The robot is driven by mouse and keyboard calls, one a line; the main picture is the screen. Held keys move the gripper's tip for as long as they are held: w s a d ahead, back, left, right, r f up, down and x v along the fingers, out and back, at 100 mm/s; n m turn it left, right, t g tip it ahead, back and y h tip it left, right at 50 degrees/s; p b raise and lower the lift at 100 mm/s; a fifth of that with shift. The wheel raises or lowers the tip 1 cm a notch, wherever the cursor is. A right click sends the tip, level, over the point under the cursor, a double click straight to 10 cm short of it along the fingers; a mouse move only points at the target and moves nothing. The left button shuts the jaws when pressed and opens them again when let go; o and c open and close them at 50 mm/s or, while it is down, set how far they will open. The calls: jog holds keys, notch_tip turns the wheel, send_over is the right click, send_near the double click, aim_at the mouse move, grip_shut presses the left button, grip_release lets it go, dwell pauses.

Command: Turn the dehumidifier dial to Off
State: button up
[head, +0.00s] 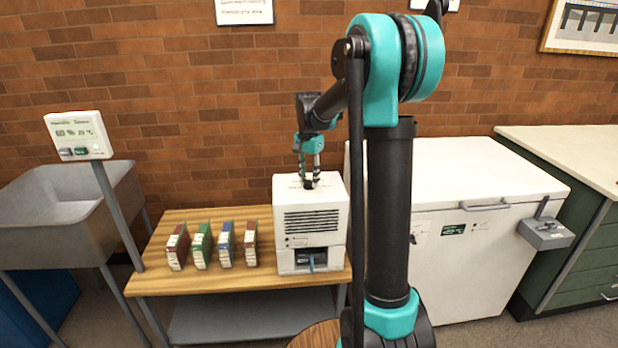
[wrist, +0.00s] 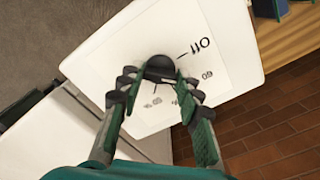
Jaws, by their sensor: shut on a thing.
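The white dehumidifier (head: 311,222) stands on the wooden table top, with a front grille and a lower opening. Its top panel (wrist: 215,75) fills much of the wrist view. The dark round dial (wrist: 160,67) sits on this panel, partly covered by the fingers. Other printed numbers lie lower, partly hidden. My gripper (head: 309,179) reaches down onto the dial from above. Its fingers are shut on the dial. I cannot tell which label the dial's pointer faces.
Several small archival boxes (head: 213,245) stand in a row left of the dehumidifier on the wooden table (head: 240,279). A display on a post (head: 78,135) and a grey sink (head: 60,205) are at left. A white chest freezer (head: 465,175) stands close at right.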

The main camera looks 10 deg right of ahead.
aim_at(309, 180)
jog(key=shift+n, duration=0.3)
jog(key=n, duration=0.4)
jog(key=shift+n, duration=2.2)
jog(key=o, duration=1.2)
jog(key=shift+c, duration=0.2)
notch_tip(309, 180, up, 12)
jog(key=s+d+f+t, duration=0.1)
jog(key=s+f+t, duration=0.1)
jog(key=s+f, duration=0.9)
jog(key=s+d+f+t, duration=0.2)
jog(key=s+f, duration=1)
jog(key=s, duration=0.6)
jog(key=shift+d+f+n, duration=0.15)
jog(key=shift+d+n, duration=0.05)
jog(key=shift+n, duration=0.2)
